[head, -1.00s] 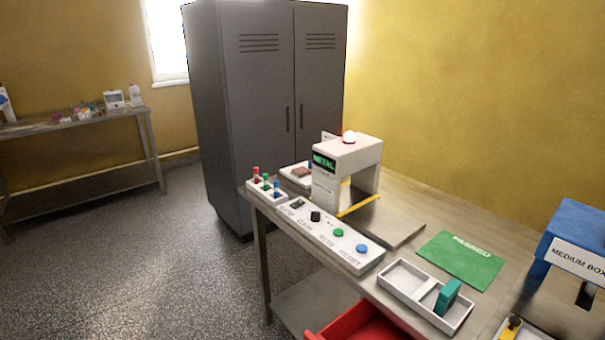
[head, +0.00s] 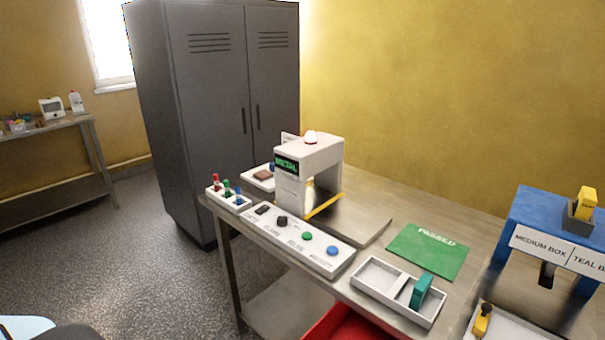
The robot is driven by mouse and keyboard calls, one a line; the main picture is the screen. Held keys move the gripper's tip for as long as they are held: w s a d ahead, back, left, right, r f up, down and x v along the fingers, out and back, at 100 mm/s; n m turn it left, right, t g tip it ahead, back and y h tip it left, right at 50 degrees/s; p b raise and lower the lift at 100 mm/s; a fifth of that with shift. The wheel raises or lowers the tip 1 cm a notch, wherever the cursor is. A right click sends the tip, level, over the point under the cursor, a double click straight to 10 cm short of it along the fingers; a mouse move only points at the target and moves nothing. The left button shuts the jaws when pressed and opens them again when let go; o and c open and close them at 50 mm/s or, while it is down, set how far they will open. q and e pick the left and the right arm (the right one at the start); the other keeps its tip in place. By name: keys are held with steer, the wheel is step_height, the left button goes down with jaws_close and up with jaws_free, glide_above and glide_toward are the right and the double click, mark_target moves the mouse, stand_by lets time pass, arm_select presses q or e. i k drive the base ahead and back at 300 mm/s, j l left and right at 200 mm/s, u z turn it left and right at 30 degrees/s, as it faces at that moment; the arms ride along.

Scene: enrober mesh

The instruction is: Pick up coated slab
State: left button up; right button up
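A small brown slab (head: 262,175), which looks like the coated slab, lies on a white tray (head: 254,184) at the far end of the steel table. It is just left of the white arch-shaped detector (head: 288,187), which has a green-lit display and a lamp on top. The slab is small in the view, so its coating cannot be made out. Neither of my grippers shows in the head view.
A control panel (head: 290,238) with a knob and buttons runs along the table's front edge. Nearby are a green PASSED mat (head: 428,251), a divided white tray (head: 376,277) holding a teal block (head: 421,291), a red bin (head: 345,325) below and a blue stand (head: 530,215).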

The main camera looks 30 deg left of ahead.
mark_target(262, 176)
steer(key=j+z, duration=0.25)
steer(key=j, duration=0.2)
steer(key=j+z, duration=0.45)
steer(key=j, duration=0.35)
steer(key=k+j+z, duration=0.1)
steer(key=j, duration=0.4)
steer(key=k+j, duration=0.1)
steer(key=j, duration=0.35)
steer(key=k+j, duration=0.1)
steer(key=j, duration=0.35)
steer(key=k+j, duration=0.15)
steer(key=j, duration=0.3)
steer(key=k+j+z, duration=0.1)
steer(key=j, duration=0.35)
